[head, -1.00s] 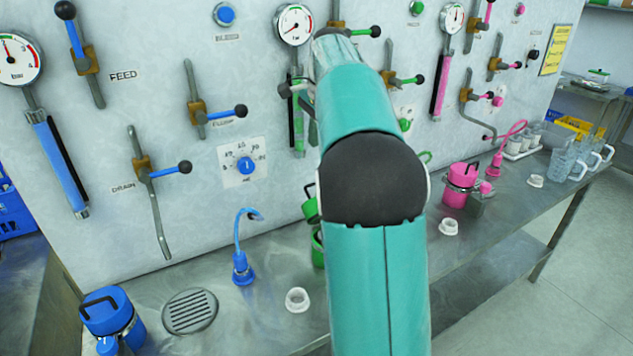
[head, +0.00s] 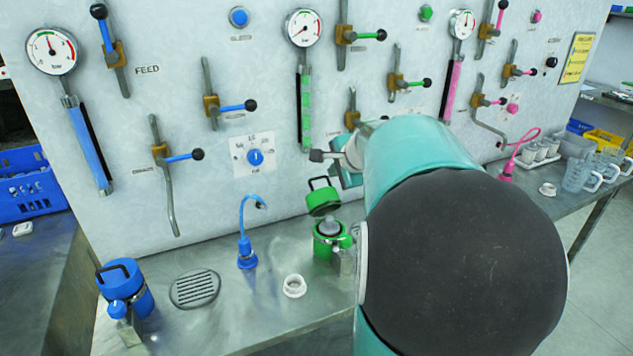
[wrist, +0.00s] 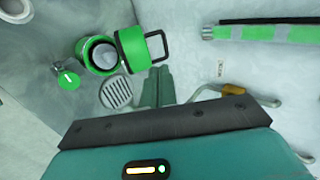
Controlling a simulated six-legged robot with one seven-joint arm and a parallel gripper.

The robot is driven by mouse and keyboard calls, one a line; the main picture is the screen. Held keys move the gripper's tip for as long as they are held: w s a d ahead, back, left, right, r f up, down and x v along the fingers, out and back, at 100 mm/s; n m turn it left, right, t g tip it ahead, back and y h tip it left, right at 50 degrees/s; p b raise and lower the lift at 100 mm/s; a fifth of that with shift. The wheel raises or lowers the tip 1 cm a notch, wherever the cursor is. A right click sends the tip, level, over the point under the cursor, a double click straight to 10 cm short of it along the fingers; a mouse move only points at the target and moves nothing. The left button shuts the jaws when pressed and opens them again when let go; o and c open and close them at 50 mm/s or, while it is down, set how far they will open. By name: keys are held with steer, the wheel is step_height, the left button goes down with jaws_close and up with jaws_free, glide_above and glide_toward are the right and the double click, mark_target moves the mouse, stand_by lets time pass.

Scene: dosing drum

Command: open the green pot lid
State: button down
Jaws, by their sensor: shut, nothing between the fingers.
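The green pot (head: 326,245) stands on the steel bench below the panel. Its green lid (head: 322,203), with a black loop handle, is tilted up above the pot's back edge, and the mouth is uncovered. In the wrist view the pot (wrist: 82,52) shows its open mouth, with the lid (wrist: 133,50) swung to its right and the handle facing away from the pot. My gripper (wrist: 157,90) is shut and empty, with its fingertips apart from the lid and just below it in that view. In the head view my arm hides most of the gripper.
A green knob (wrist: 68,79) sits beside the pot. A drain grate (head: 195,289), a blue spout (head: 246,250), a white ring (head: 294,286) and a blue pot (head: 125,285) are on the bench. Panel levers and gauges rise close behind.

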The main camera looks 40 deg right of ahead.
mark_target(321, 177)
steer(key=x, duration=1)
steer(key=shift+d, duration=0.2)
steer(key=shift+s, duration=0.1)
steer(key=shift+w+d+g, duration=0.1)
steer(key=shift+w+g, duration=0.4)
steer(key=shift+w, duration=0.1)
steer(key=shift+w+d+f+g+y, duration=0.1)
steer(key=shift+w+d+g+y, duration=0.1)
steer(key=shift+w+g, duration=0.3)
steer(key=shift+w+d+f+g+y, duration=0.1)
steer(key=shift+w+d+g+y, duration=0.1)
steer(key=shift+w+g, duration=0.35)
steer(key=shift+w+d+f, duration=0.15)
steer(key=shift+w, duration=0.4)
steer(key=shift+w+d+f, duration=0.1)
steer(key=shift+w+f, duration=0.1)
steer(key=shift+w, duration=0.35)
steer(key=shift+w+d+f, duration=0.15)
steer(key=shift+w, duration=0.4)
